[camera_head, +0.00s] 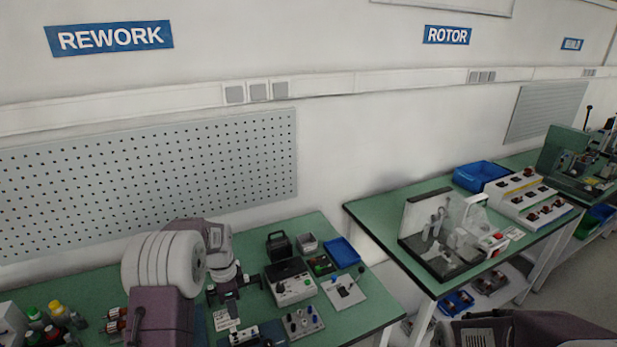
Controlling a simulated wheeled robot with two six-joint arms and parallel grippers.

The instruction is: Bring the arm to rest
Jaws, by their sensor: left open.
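My left arm (162,312) rises from the bottom of the view and bends over the green rework table (308,229). My left gripper (236,291) points down over the table, with its two dark fingers apart and nothing visible between them. Whether the fingertips touch the tabletop is hard to tell. Part of my right arm (525,330) shows at the lower right edge. My right gripper is outside the view.
A grey test box (291,283), a blue tray (341,252) and a white plate with a lever (344,288) stand right of my left gripper. Bottles (57,311) stand at left. A second green table (383,212) carries a clear-guarded fixture (440,240).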

